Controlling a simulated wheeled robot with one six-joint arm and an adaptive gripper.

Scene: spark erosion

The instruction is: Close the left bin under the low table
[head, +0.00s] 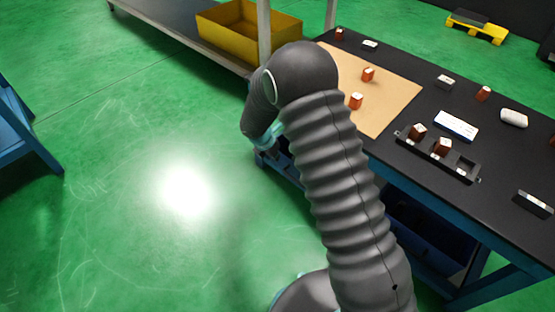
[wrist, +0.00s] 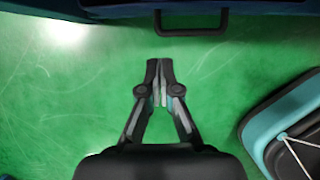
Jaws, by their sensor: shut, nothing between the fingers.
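The low table (head: 495,183) has a black top and a blue frame, at the right of the head view. Under it, a dark blue bin (head: 432,238) shows to the right of my arm. The left bin is mostly hidden behind my arm there. In the wrist view, a dark bin front with a black bar handle (wrist: 195,31) runs along the top edge. I cannot tell how far it is pulled out. My gripper (wrist: 158,64) is shut and empty, over the green floor. Its tips point toward the bin and lie just below and left of the handle, apart from it.
On the tabletop are a tan mat (head: 390,85), a black holder (head: 437,157) with brown-orange blocks, and several small parts. A yellow crate (head: 245,40) sits on a grey shelf behind. A blue frame (head: 22,125) stands at far left. The floor between is clear.

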